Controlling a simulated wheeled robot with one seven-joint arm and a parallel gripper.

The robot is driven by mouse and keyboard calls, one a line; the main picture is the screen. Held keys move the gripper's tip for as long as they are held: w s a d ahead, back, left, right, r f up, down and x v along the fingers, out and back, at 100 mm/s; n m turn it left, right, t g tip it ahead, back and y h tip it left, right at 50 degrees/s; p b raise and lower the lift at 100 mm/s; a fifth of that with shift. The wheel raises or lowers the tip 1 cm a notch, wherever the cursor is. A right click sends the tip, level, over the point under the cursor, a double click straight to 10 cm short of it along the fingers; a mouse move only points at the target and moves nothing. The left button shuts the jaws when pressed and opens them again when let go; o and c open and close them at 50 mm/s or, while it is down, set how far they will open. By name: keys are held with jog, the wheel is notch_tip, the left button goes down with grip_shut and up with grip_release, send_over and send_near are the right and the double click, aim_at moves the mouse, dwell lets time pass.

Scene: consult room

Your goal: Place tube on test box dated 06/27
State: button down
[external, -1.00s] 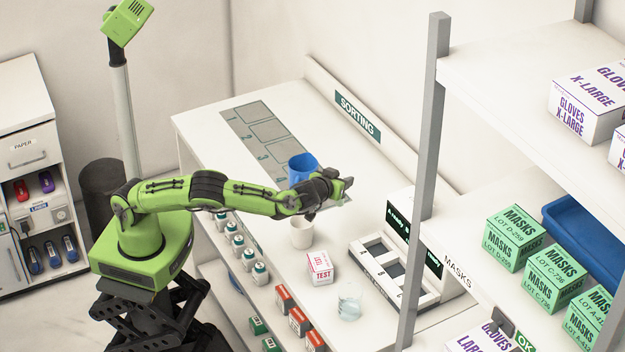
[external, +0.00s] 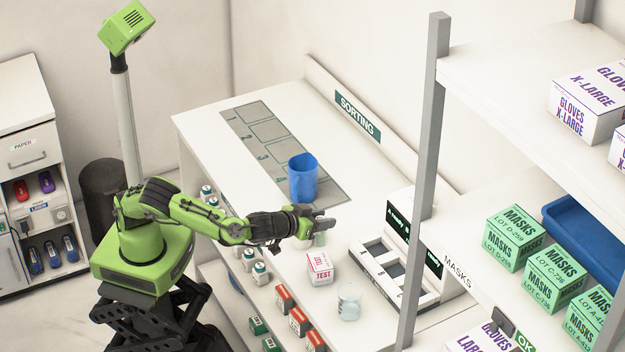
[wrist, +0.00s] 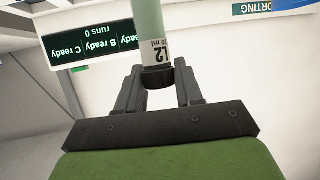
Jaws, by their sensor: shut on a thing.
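My gripper (external: 318,226) is shut on a pale green tube (wrist: 148,25), above the worktop. In the external view a small piece of the tube (external: 320,239) shows below the fingers. A white box with red TEST lettering (external: 320,267) stands on the worktop, just below my gripper in the picture and apart from it. Its date is too small to read.
A blue cup (external: 303,178) stands behind my gripper. A clear glass beaker (external: 349,303) is in front right of the TEST box. A slotted device (external: 388,270) with a dark screen (external: 413,240) stands to the right.

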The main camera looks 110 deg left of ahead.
aim_at(321, 235)
notch_tip(321, 235, down, 5)
jog(key=shift+f+b, duration=0.2)
jog(key=shift+b, duration=0.3)
jog(key=shift+f, duration=0.1)
jog(key=shift+f, duration=0.15)
jog(key=c, duration=0.7)
grip_release()
jog(key=shift+c, duration=0.2)
